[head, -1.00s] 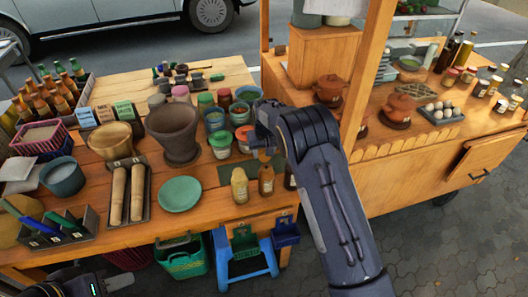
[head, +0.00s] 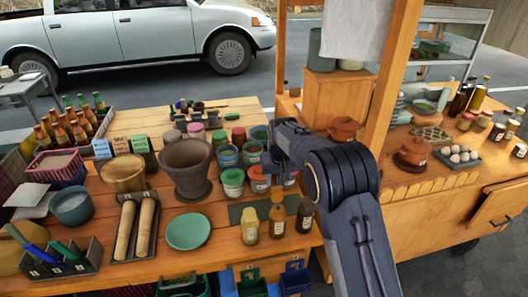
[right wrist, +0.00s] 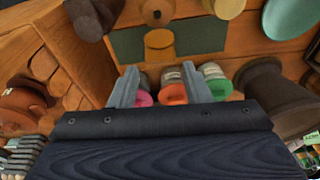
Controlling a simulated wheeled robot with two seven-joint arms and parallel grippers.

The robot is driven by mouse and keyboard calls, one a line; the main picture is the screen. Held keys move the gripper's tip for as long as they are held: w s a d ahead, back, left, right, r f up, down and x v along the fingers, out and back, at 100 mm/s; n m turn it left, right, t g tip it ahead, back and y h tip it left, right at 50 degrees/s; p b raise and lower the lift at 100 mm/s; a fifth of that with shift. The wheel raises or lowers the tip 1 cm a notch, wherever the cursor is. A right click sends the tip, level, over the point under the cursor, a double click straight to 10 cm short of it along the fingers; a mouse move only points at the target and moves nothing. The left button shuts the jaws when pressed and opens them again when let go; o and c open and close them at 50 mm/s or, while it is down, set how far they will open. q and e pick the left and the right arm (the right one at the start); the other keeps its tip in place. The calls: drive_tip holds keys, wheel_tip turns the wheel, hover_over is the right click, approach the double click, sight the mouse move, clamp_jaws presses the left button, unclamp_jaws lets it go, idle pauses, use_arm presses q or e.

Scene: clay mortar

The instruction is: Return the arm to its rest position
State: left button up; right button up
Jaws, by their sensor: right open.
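My right arm reaches in from the lower right in the head view. Its gripper (head: 270,164) is over the right part of the wooden table, near several lidded jars. In the right wrist view the two fingers (right wrist: 160,88) are apart, with nothing held between them. A red-lidded jar (right wrist: 173,92) shows in the gap, with a pink-lidded and a green-lidded jar beside it. The head view partly hides the fingertips. The clay mortar (head: 186,172) stands upright on the table, left of the gripper and apart from it. My left gripper is out of view.
A green plate (head: 188,231), sauce bottles (head: 250,226) and a rolling-pin tray (head: 134,228) crowd the table front. A wooden post (head: 393,85) rises right of my arm. The cart behind it holds clay pots (head: 414,152) and a tray of eggs (head: 460,157).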

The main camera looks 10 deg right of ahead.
drive_tip(key=s+d+r+m+t+y, duration=0.1)
drive_tip(key=s+d+r, duration=0.1)
drive_tip(key=s+r, duration=0.35)
drive_tip(key=s+d+r+y, duration=0.2)
drive_tip(key=s+d, duration=0.1)
drive_tip(key=s, duration=0.6)
drive_tip(key=s+d+r+m+t+y, duration=0.1)
drive_tip(key=s+d+r, duration=0.1)
drive_tip(key=s+r, duration=0.35)
drive_tip(key=s+a+f, duration=0.1)
drive_tip(key=s+f, duration=0.1)
drive_tip(key=s, duration=0.8)
drive_tip(key=s+a+f+t+b, duration=0.1)
drive_tip(key=s+a+f, duration=0.1)
drive_tip(key=s, duration=0.9)
drive_tip(key=shift+s+a+f+n, duration=0.2)
drive_tip(key=shift+a+f+n, duration=0.15)
drive_tip(key=shift+f, duration=0.35)
